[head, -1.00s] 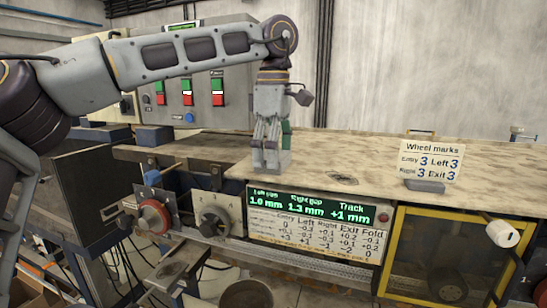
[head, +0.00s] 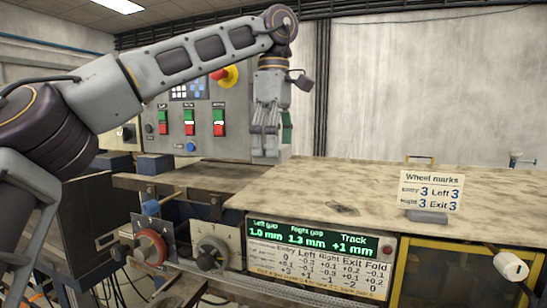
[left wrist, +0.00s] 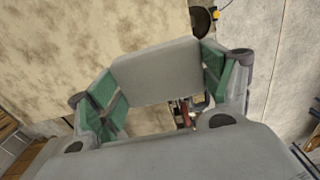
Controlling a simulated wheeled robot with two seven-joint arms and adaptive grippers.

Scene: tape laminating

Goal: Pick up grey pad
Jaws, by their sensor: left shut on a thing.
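The grey pad (left wrist: 157,72) is a flat grey block held between the green-lined fingers of my left gripper (left wrist: 165,85) in the left wrist view. In the head view the left gripper (head: 268,135) points down, with the pad (head: 265,153) at its fingertips. The pad appears to hang above the mottled tabletop (head: 300,180), near its left end. My right gripper is in neither view.
A sign reading "Wheel marks" (head: 432,187) stands on the tabletop at the right. A control box with coloured switches (head: 200,120) is behind the left gripper. Knobs (head: 150,247) and a lit readout panel (head: 320,240) line the front.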

